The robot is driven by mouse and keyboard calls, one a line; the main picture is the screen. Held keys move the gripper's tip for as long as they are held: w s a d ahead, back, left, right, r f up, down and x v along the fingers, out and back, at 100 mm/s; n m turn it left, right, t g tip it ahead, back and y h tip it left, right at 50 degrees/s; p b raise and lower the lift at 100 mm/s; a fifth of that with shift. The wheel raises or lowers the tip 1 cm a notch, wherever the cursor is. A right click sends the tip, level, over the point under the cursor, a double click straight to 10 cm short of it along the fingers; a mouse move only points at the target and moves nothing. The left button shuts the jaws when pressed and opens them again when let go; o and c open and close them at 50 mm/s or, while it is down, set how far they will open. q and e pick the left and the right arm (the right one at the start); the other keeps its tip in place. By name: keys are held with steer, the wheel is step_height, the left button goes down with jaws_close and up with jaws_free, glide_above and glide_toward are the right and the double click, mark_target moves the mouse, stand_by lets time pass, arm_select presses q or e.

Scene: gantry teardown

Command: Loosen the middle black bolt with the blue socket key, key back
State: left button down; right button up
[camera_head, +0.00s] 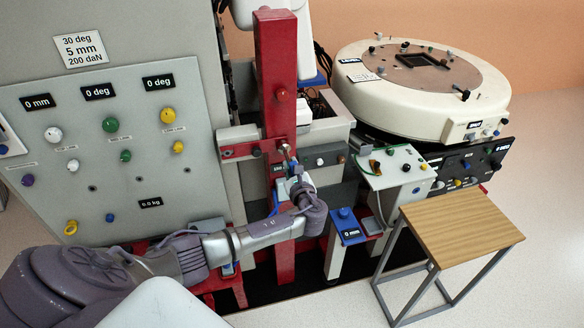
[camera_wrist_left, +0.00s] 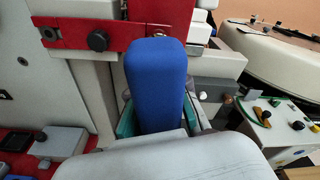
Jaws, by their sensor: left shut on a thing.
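My left gripper (camera_head: 296,186) is in front of the red upright of the gantry, at the height just below the red crossbar (camera_head: 236,150). In the left wrist view it is shut on the blue handle of the socket key (camera_wrist_left: 156,82), which stands between its teal finger pads (camera_wrist_left: 127,121). In the head view a thin metal shaft runs up from the gripper towards the crossbar; whether it sits on a bolt I cannot tell. A black bolt (camera_wrist_left: 97,41) shows on the crossbar left of the handle, also in the head view (camera_head: 256,152). The handle hides what is behind it. My right gripper is out of view.
A grey panel (camera_head: 90,165) with coloured knobs stands at the left. A small white control box (camera_head: 400,168) and a round cream machine (camera_head: 420,95) stand at the right. A wooden-topped stool (camera_head: 460,225) is at the front right, with open floor around it.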

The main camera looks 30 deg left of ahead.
arm_select(q)
steer(key=shift+r, duration=0.1)
steer(key=shift+b, duration=0.3)
steer(key=n+b, duration=0.3)
steer(key=n+t+b, duration=0.1)
steer(key=n+b, duration=0.1)
steer(key=shift+d+f, duration=0.15)
steer(key=shift+f, duration=0.25)
steer(key=shift+r+n+b, duration=0.2)
steer(key=shift+n+b, duration=0.1)
steer(key=shift+n, duration=0.2)
steer(key=shift+r, duration=0.2)
steer(key=n+b, duration=0.4)
steer(key=b, duration=0.1)
steer(key=n+b, duration=0.2)
steer(key=b, duration=0.1)
steer(key=shift+s+f+t, duration=0.1)
steer(key=shift+f+t, duration=0.25)
steer(key=shift+t, duration=0.05)
steer(key=shift+r+n, duration=0.2)
steer(key=shift+n, duration=0.1)
steer(key=shift+r, duration=0.25)
